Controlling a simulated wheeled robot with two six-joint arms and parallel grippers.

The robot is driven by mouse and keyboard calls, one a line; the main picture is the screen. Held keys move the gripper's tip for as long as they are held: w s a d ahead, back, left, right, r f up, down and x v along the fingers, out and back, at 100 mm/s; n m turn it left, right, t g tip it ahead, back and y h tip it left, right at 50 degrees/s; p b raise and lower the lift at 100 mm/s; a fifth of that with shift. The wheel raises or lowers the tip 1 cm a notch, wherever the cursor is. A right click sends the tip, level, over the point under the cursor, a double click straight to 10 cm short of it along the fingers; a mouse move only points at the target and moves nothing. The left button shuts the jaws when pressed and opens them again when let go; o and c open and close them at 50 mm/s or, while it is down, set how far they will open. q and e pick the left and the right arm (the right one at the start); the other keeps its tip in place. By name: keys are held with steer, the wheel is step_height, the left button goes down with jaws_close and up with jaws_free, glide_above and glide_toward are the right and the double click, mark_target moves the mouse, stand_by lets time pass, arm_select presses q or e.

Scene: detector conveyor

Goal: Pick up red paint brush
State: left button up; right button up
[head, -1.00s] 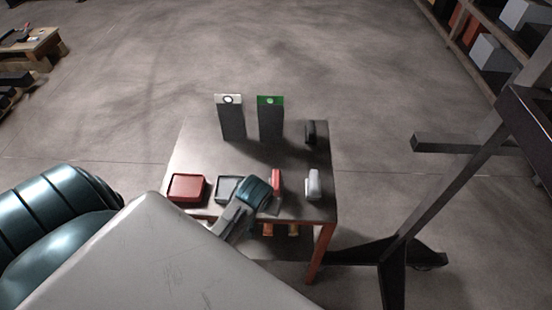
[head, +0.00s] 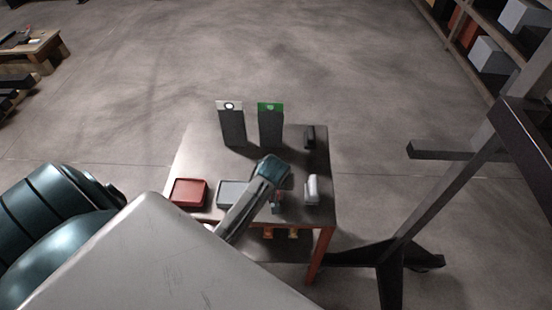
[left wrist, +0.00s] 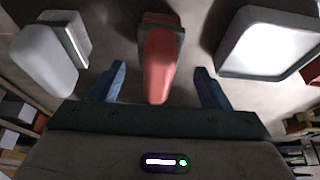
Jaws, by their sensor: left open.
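The red paint brush (left wrist: 160,62) lies on the table, with a grey band across its far part in the left wrist view. My left gripper (left wrist: 159,75) is open, with one blue finger on each side of the brush and visible gaps between. In the head view my left gripper (head: 277,203) is over the front right part of the table and hides most of the brush. Whether the fingers reach down to table height I cannot tell. My right gripper is not in view.
On the table (head: 190,155), a white brush-like object (head: 312,190) lies right of my left gripper. A grey-white tray (head: 230,193) and red tray (head: 188,193) lie left. Two upright dark signs (head: 232,128) and a black object (head: 309,137) stand at the back.

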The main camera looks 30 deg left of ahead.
arm_select(q)
steer(key=p+x, duration=0.1)
steer(key=x, duration=0.2)
steer(key=shift+d, duration=0.1)
steer(key=shift+w+f, duration=0.15)
steer(key=shift+f, duration=0.35)
steer(key=c, duration=1.2)
steer(key=shift+r, duration=0.1)
